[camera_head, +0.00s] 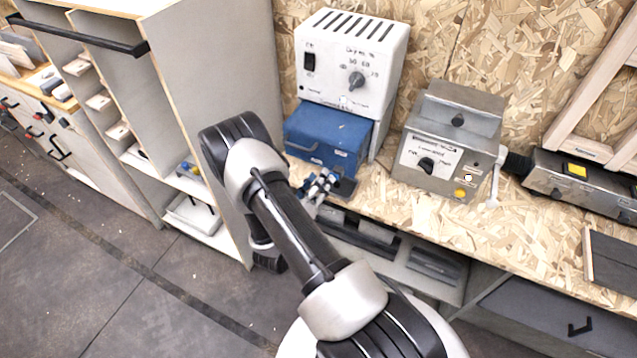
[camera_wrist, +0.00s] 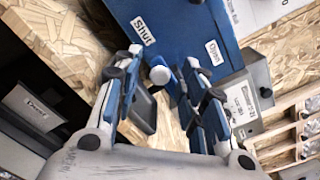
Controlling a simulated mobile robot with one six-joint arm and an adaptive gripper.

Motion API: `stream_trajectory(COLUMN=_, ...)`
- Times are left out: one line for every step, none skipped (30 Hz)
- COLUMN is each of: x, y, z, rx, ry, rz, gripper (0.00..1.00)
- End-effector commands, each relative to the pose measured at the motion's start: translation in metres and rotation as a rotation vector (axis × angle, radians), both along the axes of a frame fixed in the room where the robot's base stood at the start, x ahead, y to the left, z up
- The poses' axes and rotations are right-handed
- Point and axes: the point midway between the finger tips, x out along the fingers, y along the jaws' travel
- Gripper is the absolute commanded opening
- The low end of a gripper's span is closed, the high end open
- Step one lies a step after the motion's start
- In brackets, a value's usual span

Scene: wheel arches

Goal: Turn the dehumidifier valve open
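The dehumidifier is a white box (camera_head: 352,62) with a dial and a switch, above a blue lower unit (camera_head: 325,138) at the back of the bench. In the wrist view the blue panel (camera_wrist: 190,28) carries a "Shut" label on the left and an "Open" label on the right. Between and below the labels is the valve's pale round hub (camera_wrist: 160,74), with a dark paddle-like part (camera_wrist: 141,108) below it. My gripper (camera_wrist: 162,62) is open, one finger on each side of the hub. It also shows before the blue unit (camera_head: 320,186). Finger contact cannot be told.
A grey metal control box (camera_head: 450,140) with a knob and yellow button stands right of the dehumidifier. A tall grey cabinet (camera_head: 215,60) stands close on the left. Shelves with dark boxes (camera_head: 435,263) lie under the bench edge. Bare bench (camera_head: 540,230) shows at the right.

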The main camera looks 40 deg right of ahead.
Motion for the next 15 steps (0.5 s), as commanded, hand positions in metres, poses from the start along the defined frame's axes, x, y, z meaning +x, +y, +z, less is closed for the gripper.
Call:
stream_trajectory(x=0.0001, y=0.0, z=0.0001, rx=0.0, ry=0.0, rz=0.0, gripper=0.38)
stream_trajectory(x=0.0, y=0.0001, z=0.0001, rx=0.0, ry=0.0, rz=0.0, gripper=0.38)
stream_trajectory(x=0.0, y=0.0001, z=0.0001, rx=0.0, ry=0.0, rz=0.0, gripper=0.38)
stream_trajectory(x=0.0, y=0.0001, z=0.0001, rx=0.0, ry=0.0, rz=0.0, gripper=0.38)
stream_trajectory(x=0.0, y=0.0002, z=0.0001, rx=0.0, ry=0.0, rz=0.0, gripper=0.37)
stream_trajectory(x=-0.0001, y=0.0002, z=0.0, rx=0.0, ry=0.0, rz=0.0, gripper=0.34)
stream_trajectory(x=-0.0001, y=0.0003, z=0.0, rx=0.0, ry=0.0, rz=0.0, gripper=0.32)
stream_trajectory(x=-0.0001, y=0.0003, z=0.0, rx=0.0, ry=0.0, rz=0.0, gripper=0.3)
stream_trajectory(x=-0.0001, y=0.0003, z=0.0, rx=0.0, ry=0.0, rz=0.0, gripper=0.27)
stream_trajectory(x=-0.0002, y=0.0003, z=-0.0001, rx=0.0, ry=0.0, rz=0.0, gripper=0.25)
stream_trajectory(x=-0.0002, y=0.0003, z=-0.0001, rx=0.0, ry=0.0, rz=0.0, gripper=0.23)
stream_trajectory(x=-0.0002, y=0.0003, z=-0.0001, rx=0.001, ry=0.0, rz=-0.001, gripper=0.21)
stream_trajectory(x=-0.0002, y=0.0003, z=-0.0001, rx=0.001, ry=0.0, rz=-0.001, gripper=0.19)
stream_trajectory(x=-0.0003, y=0.0003, z=-0.0001, rx=0.001, ry=0.0, rz=-0.001, gripper=0.17)
stream_trajectory(x=-0.0003, y=0.0003, z=-0.0001, rx=0.001, ry=0.0, rz=-0.001, gripper=0.14)
